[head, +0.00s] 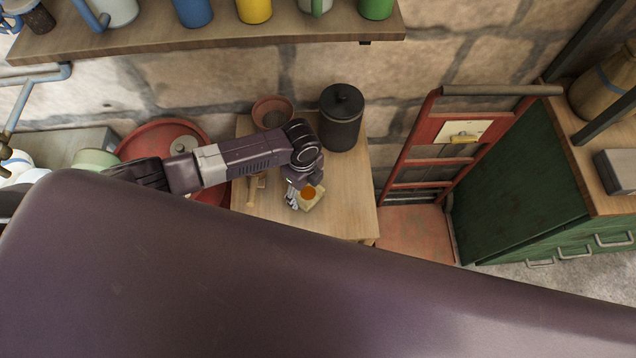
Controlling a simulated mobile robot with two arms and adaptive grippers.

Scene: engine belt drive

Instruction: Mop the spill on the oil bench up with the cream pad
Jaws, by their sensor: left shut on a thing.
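The wooden bench (346,216) stands against the stone wall, in the middle of the view. The cream pad (313,202) is a small pale square at the middle of the bench top. A round orange patch (308,193) shows against it; I cannot tell whether this is the spill or a mark on the pad. My left gripper (293,198) points down at the pad's left edge and is shut on it. Whether the pad touches the bench top is unclear. My right gripper is out of view.
A black lidded canister (341,118) and a brown pot (272,111) stand at the bench's back. A small wooden item (254,190) lies left of the gripper. A red hand truck (430,150) stands right. A mug shelf (210,32) hangs above.

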